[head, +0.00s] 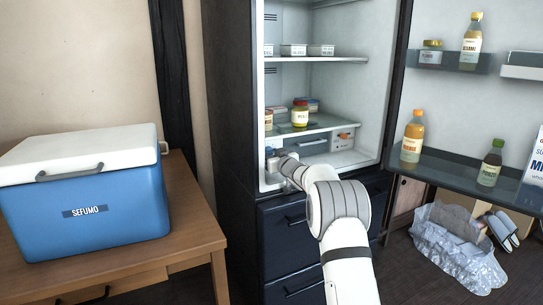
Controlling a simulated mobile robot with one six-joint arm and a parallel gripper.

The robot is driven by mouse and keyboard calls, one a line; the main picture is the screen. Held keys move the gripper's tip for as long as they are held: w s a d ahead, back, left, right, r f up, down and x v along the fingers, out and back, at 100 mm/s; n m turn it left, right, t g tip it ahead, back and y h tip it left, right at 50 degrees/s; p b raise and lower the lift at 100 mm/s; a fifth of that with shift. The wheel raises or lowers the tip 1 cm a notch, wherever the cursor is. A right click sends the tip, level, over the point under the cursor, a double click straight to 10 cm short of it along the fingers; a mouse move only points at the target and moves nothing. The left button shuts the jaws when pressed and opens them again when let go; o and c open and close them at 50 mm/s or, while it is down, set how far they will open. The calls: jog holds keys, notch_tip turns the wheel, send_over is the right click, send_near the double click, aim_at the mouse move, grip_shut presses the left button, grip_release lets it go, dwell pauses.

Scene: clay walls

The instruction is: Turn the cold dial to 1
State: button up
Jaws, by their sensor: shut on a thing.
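The open fridge (310,170) stands in the middle of the head view. My gripper (272,157) is at the lower left of its inside, by the left wall, below the lower glass shelf. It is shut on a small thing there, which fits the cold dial. The dial is mostly hidden by the jaws, and its marks and setting cannot be read. My white arm reaches in from the lower right and covers part of the fridge's front edge.
A yellow jar (300,115) and a small white box with an orange mark (343,138) are inside the fridge. The open door (440,105) holds several bottles at right. A blue cooler (85,205) stands on a wooden table (195,235). A crumpled bag (455,250) lies on the floor.

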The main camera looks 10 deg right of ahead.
jog(key=n, duration=0.4)
jog(key=n+b, duration=0.2)
jog(key=n, duration=0.2)
jog(key=shift+d+f, duration=0.1)
jog(key=n+b, duration=0.2)
jog(key=n, duration=0.3)
jog(key=shift+n+b, duration=0.9)
jog(key=shift+n, duration=1.2)
jog(key=o, duration=1)
jog(key=shift+c, duration=0.2)
jog(key=shift+s+r, duration=0.1)
jog(key=shift+r, duration=0.1)
jog(key=shift+v, duration=3.8)
